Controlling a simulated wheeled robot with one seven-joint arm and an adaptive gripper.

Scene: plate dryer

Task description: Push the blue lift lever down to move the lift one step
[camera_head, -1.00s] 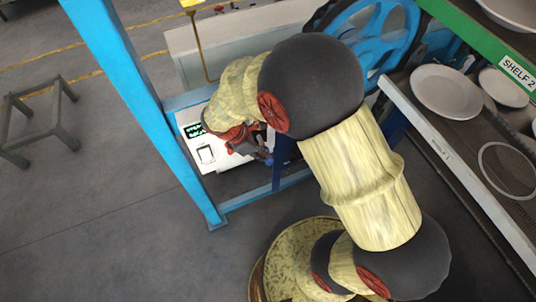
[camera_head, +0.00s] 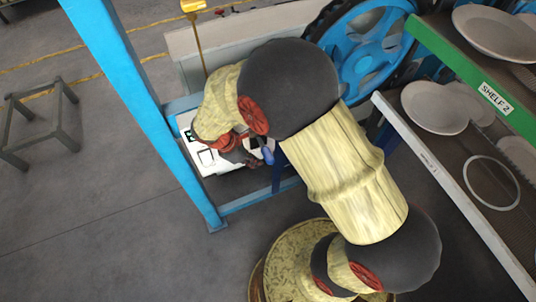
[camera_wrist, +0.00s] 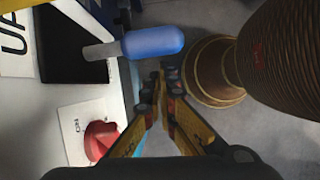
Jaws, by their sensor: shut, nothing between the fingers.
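The blue lift lever (camera_wrist: 152,43) shows in the wrist view as a rounded blue handle on a pale stem. The stem comes out of a black slot (camera_wrist: 72,45) in the white control panel (camera_wrist: 75,92). My gripper (camera_wrist: 160,84) is shut and empty, with its fingertips just below the handle in the picture. I cannot tell whether they touch it. In the head view the lever (camera_head: 268,154) is a small blue piece at the panel's right side, beside my gripper (camera_head: 252,157). My arm covers part of the panel there.
A red knob (camera_wrist: 101,139) sits on the panel. A blue frame post (camera_head: 150,110) stands left of my arm, and a blue wheel (camera_head: 368,48) behind it. Shelves with plates (camera_head: 435,107) and a "SHELF 2" label (camera_head: 495,98) fill the right. Open floor lies left, with a grey stool (camera_head: 38,125).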

